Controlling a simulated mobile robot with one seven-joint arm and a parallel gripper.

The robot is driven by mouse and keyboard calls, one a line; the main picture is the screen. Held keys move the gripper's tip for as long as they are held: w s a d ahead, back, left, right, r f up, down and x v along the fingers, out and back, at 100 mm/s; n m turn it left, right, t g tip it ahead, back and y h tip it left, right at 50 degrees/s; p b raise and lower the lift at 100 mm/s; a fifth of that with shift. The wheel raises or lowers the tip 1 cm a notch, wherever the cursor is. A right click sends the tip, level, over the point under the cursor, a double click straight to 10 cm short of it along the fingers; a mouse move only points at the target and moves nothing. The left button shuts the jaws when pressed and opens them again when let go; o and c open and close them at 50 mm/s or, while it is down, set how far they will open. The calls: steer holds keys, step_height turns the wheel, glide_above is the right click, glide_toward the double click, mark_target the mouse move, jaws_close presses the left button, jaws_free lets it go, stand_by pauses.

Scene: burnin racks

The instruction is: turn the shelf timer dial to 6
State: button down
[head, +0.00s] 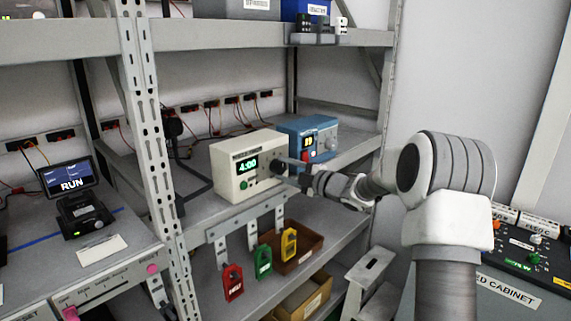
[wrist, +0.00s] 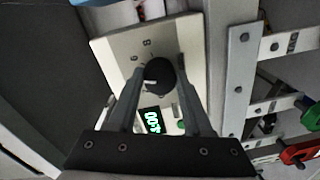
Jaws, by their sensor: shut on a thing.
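The shelf timer (head: 237,174) is a cream box on the middle shelf, with a green display reading 4:00 and a green button below it. In the wrist view its face (wrist: 113,57) shows printed numbers, with 8 and 6 legible near the dial. The dial (wrist: 158,74) is a black round knob with a pale mark on its rim. My gripper (wrist: 157,80) is shut on the dial, one finger on each side. In the head view my gripper (head: 292,170) reaches the timer's front from the right and hides most of the dial.
A blue device (head: 312,135) stands on the shelf behind and right of the timer. Red, green and yellow tags (head: 263,260) hang below the shelf edge. A perforated upright (head: 150,120) stands left of the timer.

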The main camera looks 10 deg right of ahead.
steer(key=shift+m+p, duration=1.2)
steer(key=shift+m, duration=0.9)
steer(key=shift+f, duration=0.1)
steer(key=shift+c, duration=1.6)
jaws_free()
steer(key=b+v, duration=0.1)
steer(key=v, duration=1.6)
steer(key=shift+d, duration=0.25)
steer(key=shift+s, duration=0.1)
